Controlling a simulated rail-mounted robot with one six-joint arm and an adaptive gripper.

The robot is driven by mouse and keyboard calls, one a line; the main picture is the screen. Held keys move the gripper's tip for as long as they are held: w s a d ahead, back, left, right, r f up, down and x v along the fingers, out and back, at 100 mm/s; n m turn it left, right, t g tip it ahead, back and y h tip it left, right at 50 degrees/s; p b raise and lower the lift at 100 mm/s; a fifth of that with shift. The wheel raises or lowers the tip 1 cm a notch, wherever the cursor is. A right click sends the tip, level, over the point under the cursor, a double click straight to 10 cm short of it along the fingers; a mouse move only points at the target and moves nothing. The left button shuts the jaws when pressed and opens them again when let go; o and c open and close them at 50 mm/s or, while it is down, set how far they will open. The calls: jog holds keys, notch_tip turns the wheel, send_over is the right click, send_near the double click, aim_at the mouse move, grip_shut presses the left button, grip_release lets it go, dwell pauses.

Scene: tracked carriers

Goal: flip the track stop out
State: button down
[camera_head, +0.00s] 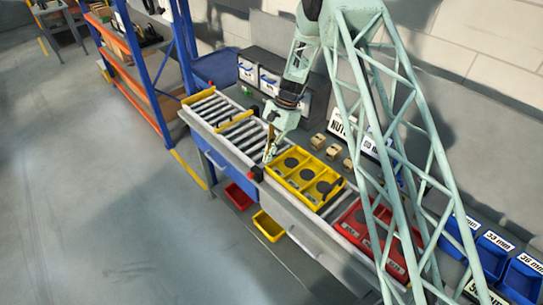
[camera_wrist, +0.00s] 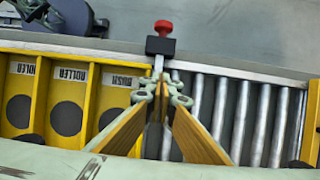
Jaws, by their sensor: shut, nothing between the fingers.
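The track stop (camera_wrist: 161,45) is a black block with a red knob on the track's side rail, in the upper middle of the wrist view. A short pale metal piece runs from it toward the track and partly behind my fingertips. In the head view the stop (camera_head: 257,174) is a small dark block at the track's front edge. My gripper (camera_wrist: 160,88) is shut and empty, with its tips close beside the stop; I cannot tell whether they touch. The yellow carrier (camera_head: 269,177) sits on the track beside my gripper (camera_head: 268,158).
Bare rollers (camera_wrist: 238,120) lie right of my gripper in the wrist view, with another yellow edge (camera_wrist: 314,115) beyond. A red carrier (camera_head: 348,232) stands further along the track. Blue bins (camera_head: 487,256) stand at right. Yellow (camera_head: 268,227) and red bins (camera_head: 239,197) sit below the track.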

jog(key=shift+s+a, duration=0.95)
jog(key=shift+w+d, duration=0.1)
jog(key=shift+d, duration=0.05)
jog(key=shift+w+d+b, duration=0.3)
jog(key=shift+w+d, duration=0.05)
jog(key=shift+w, duration=0.05)
jog(key=shift+w+d, duration=0.95)
jog(key=b+v, duration=0.1)
jog(key=v, duration=0.9)
jog(key=shift+r, duration=0.15)
